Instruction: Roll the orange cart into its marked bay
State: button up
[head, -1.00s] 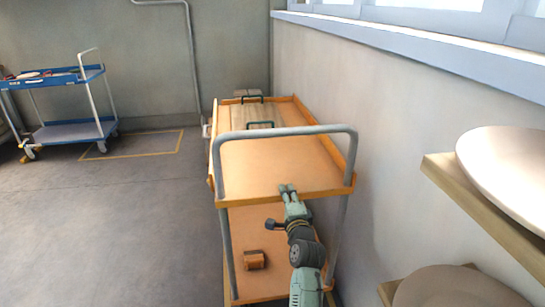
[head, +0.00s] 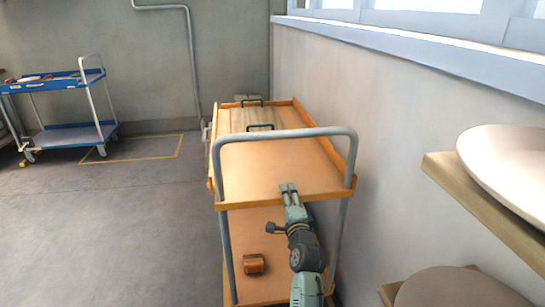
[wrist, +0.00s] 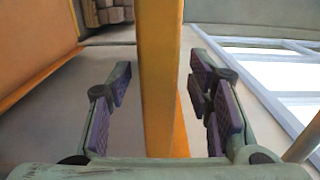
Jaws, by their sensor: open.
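The orange cart (head: 265,176) stands along the right wall, with a grey tube handle (head: 284,133) at its near end. A yellow floor outline (head: 130,159), which looks like the marked bay, lies at the back left, apart from the cart. My gripper (head: 289,187) is at the cart's near top edge, below the handle. In the wrist view my gripper (wrist: 163,100) is open, with its purple pads on either side of the cart's upright orange rim (wrist: 160,70). A gap shows on both sides of the rim.
A blue cart (head: 75,134) stands left of the outline, its wheels close to it. Boards with dark handles lie on the orange cart, and a small brown block (head: 254,263) is on its lower shelf. Plates (head: 510,165) sit on wall shelves at right. The left floor is clear.

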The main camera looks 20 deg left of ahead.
jog(key=shift+f, duration=0.1)
jog(key=p+v, duration=0.1)
jog(key=v, duration=1.1)
jog(key=shift+p, duration=0.35)
